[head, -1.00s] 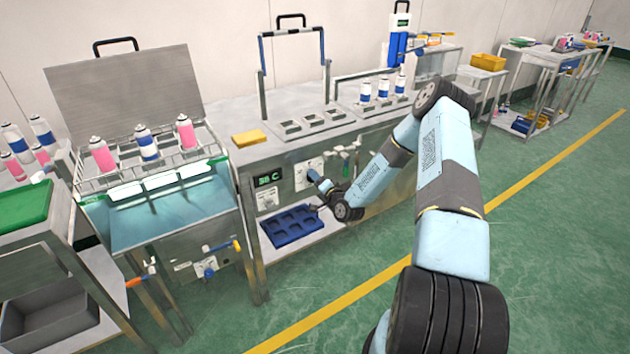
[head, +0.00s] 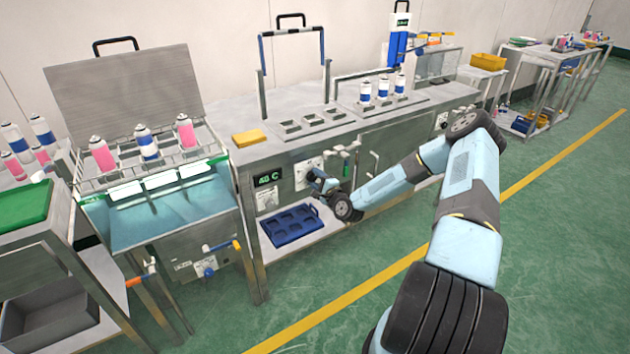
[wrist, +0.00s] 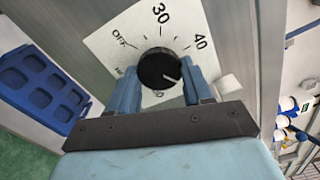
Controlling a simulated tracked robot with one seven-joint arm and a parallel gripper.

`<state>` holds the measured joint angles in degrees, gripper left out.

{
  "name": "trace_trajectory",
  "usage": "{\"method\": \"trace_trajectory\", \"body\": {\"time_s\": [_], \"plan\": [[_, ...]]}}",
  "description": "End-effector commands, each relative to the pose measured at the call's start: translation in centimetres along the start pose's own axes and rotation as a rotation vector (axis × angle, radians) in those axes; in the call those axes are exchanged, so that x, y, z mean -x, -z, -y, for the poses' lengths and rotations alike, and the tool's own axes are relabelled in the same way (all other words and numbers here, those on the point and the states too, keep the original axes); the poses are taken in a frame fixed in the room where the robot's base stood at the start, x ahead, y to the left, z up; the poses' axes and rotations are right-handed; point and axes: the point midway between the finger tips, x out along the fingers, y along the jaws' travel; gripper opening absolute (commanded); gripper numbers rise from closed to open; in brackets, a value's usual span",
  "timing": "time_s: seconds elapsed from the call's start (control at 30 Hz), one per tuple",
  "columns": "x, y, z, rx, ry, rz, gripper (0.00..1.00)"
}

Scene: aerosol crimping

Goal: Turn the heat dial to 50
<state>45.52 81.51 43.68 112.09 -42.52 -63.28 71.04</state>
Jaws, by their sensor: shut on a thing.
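The knob's light pointer line points to the lower right, past the 40 mark. My gripper (wrist: 160,82) is shut on the knob, one blue finger on each side. The green display (head: 268,178) appears to read 46 C.
A blue tray with pockets (head: 290,225) lies on the shelf below the panel. Valve handles and pipes (head: 346,150) are just right of the dial. A water bath with spray cans (head: 160,205) stands to the left.

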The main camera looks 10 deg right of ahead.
Motion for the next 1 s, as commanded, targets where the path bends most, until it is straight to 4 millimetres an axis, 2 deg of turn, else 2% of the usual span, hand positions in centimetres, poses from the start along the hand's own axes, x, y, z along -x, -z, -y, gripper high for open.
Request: {"method": "trace_trajectory", "body": {"time_s": [0.27, 0.7, 0.73, 0.97, 1.0], "plan": [[0.27, 0.40, -0.49, -0.065, -0.009, -0.007, 0.19], [0.32, 0.43, -0.57, -0.072, -0.011, -0.008, 0.19], [0.31, 0.43, -0.56, -0.072, -0.011, -0.008, 0.53], [0.19, 0.26, -0.35, -0.071, -0.007, -0.005, 0.75], [0.17, 0.24, -0.32, -0.071, -0.006, -0.004, 0.75]]}}
